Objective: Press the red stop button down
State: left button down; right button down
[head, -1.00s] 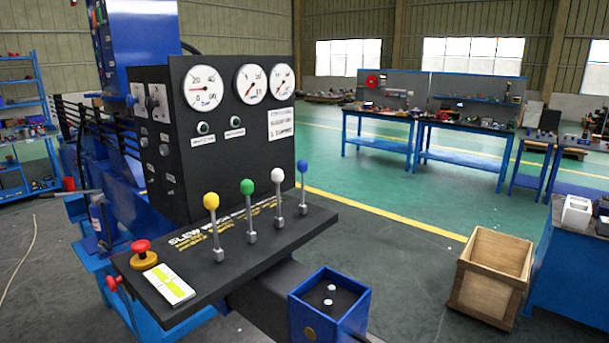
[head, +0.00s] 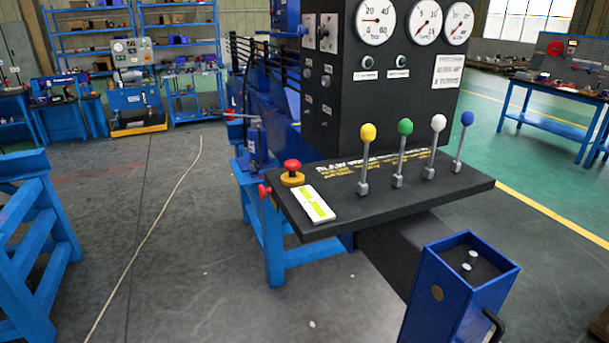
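The red stop button (head: 292,166) is a mushroom head on a yellow base, on the left end of the black control panel shelf (head: 432,201). It stands clear, with nothing touching it. A second red knob (head: 264,190) sticks out from the shelf's left side, just below it. A white and yellow-green label plate (head: 313,204) lies beside the button. Neither of my grippers shows in the head view.
Yellow (head: 367,132), green (head: 405,127), white (head: 438,123) and blue (head: 467,118) levers stand right of the button. A blue open-topped box (head: 460,290) is below in front. A blue stand (head: 30,240) is at left. The floor between is open, with a cable (head: 150,235).

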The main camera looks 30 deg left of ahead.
aim_at(292, 165)
jog(key=i+j, duration=0.75)
jog(key=i, duration=0.05)
